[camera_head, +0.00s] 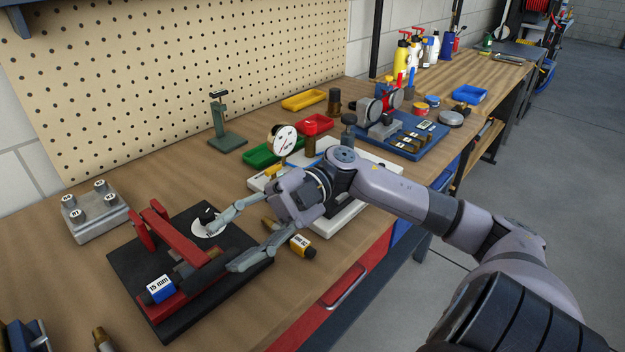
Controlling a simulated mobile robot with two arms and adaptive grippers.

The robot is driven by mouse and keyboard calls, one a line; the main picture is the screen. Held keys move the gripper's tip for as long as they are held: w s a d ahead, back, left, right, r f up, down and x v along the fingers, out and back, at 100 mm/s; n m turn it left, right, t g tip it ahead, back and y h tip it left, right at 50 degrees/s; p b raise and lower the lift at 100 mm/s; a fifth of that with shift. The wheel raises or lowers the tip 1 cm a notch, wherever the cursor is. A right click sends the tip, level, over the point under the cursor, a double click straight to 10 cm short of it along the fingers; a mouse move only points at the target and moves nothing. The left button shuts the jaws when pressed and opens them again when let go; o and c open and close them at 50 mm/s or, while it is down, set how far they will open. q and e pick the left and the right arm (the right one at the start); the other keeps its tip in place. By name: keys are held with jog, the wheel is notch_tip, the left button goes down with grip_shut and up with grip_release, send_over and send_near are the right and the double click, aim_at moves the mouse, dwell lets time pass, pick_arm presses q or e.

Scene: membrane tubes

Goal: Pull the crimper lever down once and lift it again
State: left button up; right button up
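The crimper is a red tool on a black base plate (128,262) at the lower left. It has a raised red lever arm (172,232) and a lower red bar carrying a dark cylinder and a blue and white part (160,289) marked "15 mm". My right gripper (221,246) comes in from the right with its two fingers spread. The upper finger is near a white disc (203,231) with a black knob, and the lower one is over the plate's right side. The dark end of the crimper lies close to the fingertips; I cannot tell whether they touch. My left gripper is not in view.
A metal block (96,213) with several pegs stands left of the crimper. A white tray (335,214), a dial gauge (282,140) and a green stand (226,138) are behind. Bare wood shows at the front.

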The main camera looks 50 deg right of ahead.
jog(key=d+b, duration=0.2)
jog(key=d, duration=1.3)
jog(key=shift+w, duration=0.3)
dwell(0.5)
dwell(0.5)
jog(key=shift+c, duration=0.5)
